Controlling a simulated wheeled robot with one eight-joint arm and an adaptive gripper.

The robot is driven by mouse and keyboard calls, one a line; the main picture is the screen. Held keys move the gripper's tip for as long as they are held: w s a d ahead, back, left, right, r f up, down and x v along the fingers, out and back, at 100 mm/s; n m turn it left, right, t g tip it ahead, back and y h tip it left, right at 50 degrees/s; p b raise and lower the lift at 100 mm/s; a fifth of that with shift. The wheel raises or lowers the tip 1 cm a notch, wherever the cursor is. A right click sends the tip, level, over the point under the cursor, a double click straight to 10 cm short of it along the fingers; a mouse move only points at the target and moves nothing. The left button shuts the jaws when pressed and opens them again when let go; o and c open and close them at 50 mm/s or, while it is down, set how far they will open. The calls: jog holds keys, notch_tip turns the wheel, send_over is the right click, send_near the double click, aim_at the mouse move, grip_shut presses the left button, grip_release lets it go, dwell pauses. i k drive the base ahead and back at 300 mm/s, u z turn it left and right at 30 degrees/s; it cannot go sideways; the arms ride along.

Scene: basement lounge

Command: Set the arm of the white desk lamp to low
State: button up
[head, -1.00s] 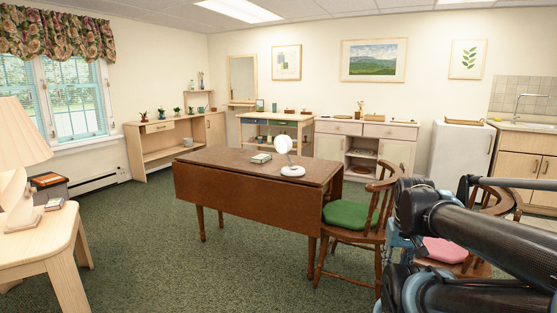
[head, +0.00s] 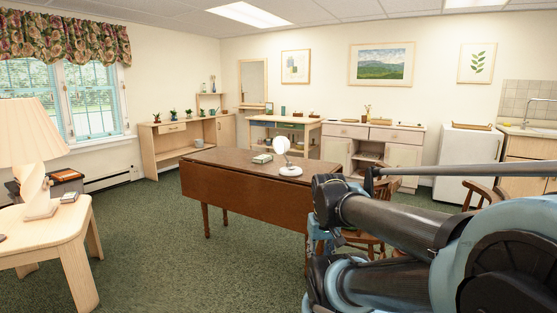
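The white desk lamp (head: 283,147) stands on the brown drop-leaf table (head: 238,190), near its right part. Its round head is raised above the round white base (head: 290,171), on a short arm. The lamp is small in the head view, so the exact angle of its arm is hard to tell. My own arm fills the lower right of the view and is well in front of the lamp, apart from it. My gripper cannot be made out.
A small box or book (head: 262,158) lies left of the lamp. A wooden chair (head: 362,243) at the table's right is mostly hidden by my arm. A pale side table (head: 48,232) with a large lamp (head: 33,150) stands at the left. Green carpet (head: 165,255) is free between them.

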aim_at(281, 145)
jog(key=u, duration=0.05)
jog(key=i, duration=1)
jog(key=z, duration=0.05)
